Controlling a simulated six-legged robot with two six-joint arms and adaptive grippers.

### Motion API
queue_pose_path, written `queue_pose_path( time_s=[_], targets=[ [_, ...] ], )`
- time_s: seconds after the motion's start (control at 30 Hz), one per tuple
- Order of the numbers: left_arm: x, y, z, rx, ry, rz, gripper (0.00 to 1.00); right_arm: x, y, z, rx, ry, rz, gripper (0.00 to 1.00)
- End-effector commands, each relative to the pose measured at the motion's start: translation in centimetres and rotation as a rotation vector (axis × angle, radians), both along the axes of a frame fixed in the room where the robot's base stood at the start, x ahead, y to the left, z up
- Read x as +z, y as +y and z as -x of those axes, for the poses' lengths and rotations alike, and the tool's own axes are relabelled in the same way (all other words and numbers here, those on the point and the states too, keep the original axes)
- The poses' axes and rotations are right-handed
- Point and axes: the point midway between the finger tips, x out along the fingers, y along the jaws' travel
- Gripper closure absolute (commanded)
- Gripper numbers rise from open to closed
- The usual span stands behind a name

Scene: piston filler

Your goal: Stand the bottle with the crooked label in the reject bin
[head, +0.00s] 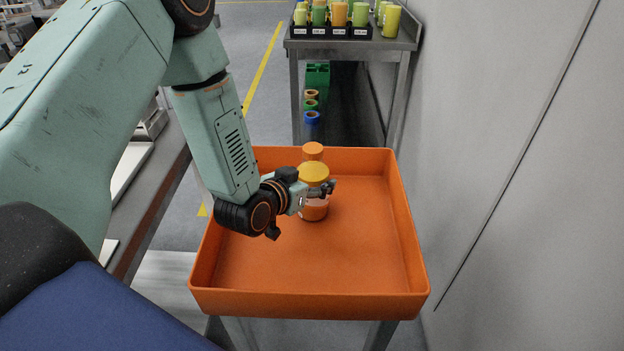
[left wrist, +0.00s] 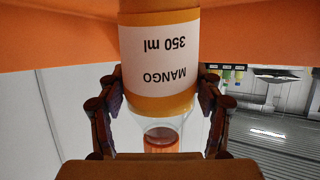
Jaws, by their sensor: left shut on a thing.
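The bottle (head: 314,210) has an orange cap, orange juice and a clear neck, and is upright inside the orange reject bin (head: 300,300), towards its back. My left gripper (head: 318,190) is shut around it and hides part of its middle. In the left wrist view, which is upside down, the bottle's white MANGO 350 ml label (left wrist: 160,50) shows with its edges sloping slightly. The finger pads of my left gripper (left wrist: 160,105) sit on both sides of it. I cannot tell if its base touches the bin floor. My right gripper is not in view.
The bin floor around the bottle looks empty. A grey wall (head: 520,170) runs along the right. A grey bench edge (head: 160,200) lies at left.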

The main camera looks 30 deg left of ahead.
Motion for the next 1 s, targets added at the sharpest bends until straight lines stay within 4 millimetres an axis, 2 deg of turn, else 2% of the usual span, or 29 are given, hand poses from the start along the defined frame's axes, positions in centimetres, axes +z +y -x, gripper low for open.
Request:
queue_pose_path(
  time_s=[0.17, 0.2, 0.4, 0.47, 0.87, 1.0],
  targets=[
    [-0.3, 0.0, -0.1, 0.001, -0.005, -0.001, 0.93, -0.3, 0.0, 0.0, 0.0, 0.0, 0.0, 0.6],
    [-0.4, 0.0, 0.0, 0.0, -0.001, 0.0, 0.32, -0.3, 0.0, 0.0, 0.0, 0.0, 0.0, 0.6],
    [-0.3, 0.0, 0.0, 0.001, -0.001, 0.0, 0.15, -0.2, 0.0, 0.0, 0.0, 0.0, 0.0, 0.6],
    [-0.3, 0.0, 0.0, 0.001, -0.001, 0.0, 0.11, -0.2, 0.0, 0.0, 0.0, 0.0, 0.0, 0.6],
    [0.2, 0.0, 0.0, 0.0, -0.002, 0.0, 0.11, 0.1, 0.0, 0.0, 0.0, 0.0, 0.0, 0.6],
    [0.9, 0.3, 1.8, 0.004, 0.002, 0.004, 0.11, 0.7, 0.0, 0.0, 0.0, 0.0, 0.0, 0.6]
  ],
)
